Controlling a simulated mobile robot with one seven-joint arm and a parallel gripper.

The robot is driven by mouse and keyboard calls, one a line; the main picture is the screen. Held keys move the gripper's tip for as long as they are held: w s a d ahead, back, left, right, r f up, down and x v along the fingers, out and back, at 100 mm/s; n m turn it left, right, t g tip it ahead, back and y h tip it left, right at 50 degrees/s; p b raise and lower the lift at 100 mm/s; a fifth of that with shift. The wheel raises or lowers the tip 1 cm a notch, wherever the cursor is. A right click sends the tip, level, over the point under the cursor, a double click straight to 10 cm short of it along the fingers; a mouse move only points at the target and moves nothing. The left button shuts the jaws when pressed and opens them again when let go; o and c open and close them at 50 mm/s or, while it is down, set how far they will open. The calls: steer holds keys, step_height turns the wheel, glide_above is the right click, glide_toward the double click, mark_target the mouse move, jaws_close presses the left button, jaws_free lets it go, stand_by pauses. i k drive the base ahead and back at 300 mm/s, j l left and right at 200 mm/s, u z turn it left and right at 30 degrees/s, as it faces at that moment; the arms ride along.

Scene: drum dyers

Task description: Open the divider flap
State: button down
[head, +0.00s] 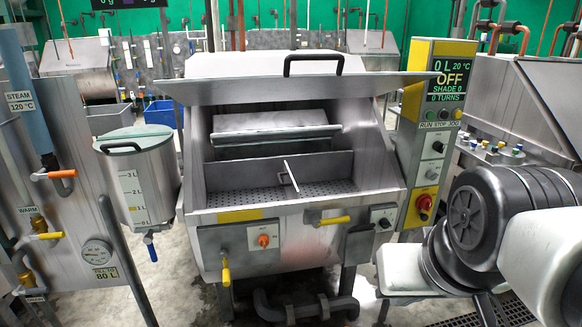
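The dyeing machine (380,120) stands in the middle of the head view with its lid raised, a black handle (313,62) on the lid's edge. Inside is a perforated trough (230,200). A thin upright divider flap (291,173) stands across the trough, seen nearly edge-on, with a small dark handle (284,179) on its left side. Its lower part is hard to make out. My arm is at the right, outside the machine and apart from the flap. My gripper's fingers cannot be seen.
A control post (436,130) stands at the machine's right, its display reading OFF. A lidded measuring vessel (140,180) stands at the left. Yellow-handled valves (334,220) and an orange knob (263,240) are on the front panel. The space above the trough is open.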

mark_target(292, 192)
steer(key=j+z, duration=0.1)
steer(key=j, duration=1.05)
steer(key=i+j, duration=0.1)
steer(key=j, duration=0.6)
steer(key=i+j, duration=0.15)
steer(key=j, duration=0.25)
steer(key=i+j+z, duration=0.1)
steer(key=i+j, duration=0.5)
steer(key=i, duration=0.4)
